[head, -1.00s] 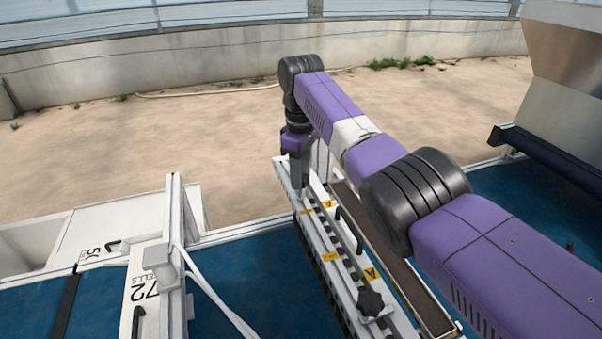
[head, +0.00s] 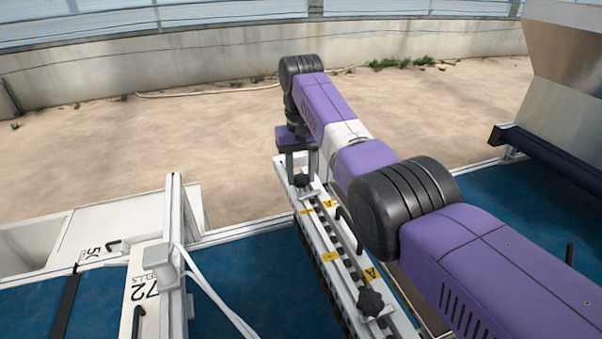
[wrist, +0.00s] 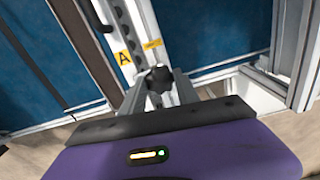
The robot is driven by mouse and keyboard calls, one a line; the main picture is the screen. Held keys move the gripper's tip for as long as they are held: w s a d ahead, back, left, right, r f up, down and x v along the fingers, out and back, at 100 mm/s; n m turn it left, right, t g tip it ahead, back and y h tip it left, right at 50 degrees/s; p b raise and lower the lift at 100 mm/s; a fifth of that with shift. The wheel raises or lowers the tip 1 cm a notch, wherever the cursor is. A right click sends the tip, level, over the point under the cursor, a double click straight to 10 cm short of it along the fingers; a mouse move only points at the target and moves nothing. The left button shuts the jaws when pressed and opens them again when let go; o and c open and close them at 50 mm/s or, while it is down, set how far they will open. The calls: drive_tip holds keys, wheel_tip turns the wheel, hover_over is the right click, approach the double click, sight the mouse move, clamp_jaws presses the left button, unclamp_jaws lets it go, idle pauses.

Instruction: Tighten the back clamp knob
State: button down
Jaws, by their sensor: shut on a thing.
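The back clamp knob (head: 301,181) is dark and lobed. It sits at the far end of the pale dibber-like rail (head: 325,243) that crosses the blue belt. My gripper (head: 301,174) points down over it, one grey finger on each side, shut on the knob. In the wrist view the knob (wrist: 158,79) shows between the fingertips (wrist: 160,88), its lower part partly hidden. A second dark star-shaped knob (head: 371,302) stands at the near end of the rail, apart from my gripper.
A white upright frame (head: 175,250) with cables stands at left. A metal hopper (head: 570,80) stands at right. Sandy ground beyond the belt is open.

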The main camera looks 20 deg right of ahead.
drive_tip(key=shift+w+r+m, duration=0.1)
drive_tip(key=shift+r+m, duration=0.05)
drive_tip(key=shift+m, duration=0.55)
drive_tip(key=c, duration=0.9)
unclamp_jaws()
wheel_tip(320, 180, up, 8)
drive_tip(key=shift+f+b, duration=0.15)
drive_tip(key=shift+b, duration=0.95)
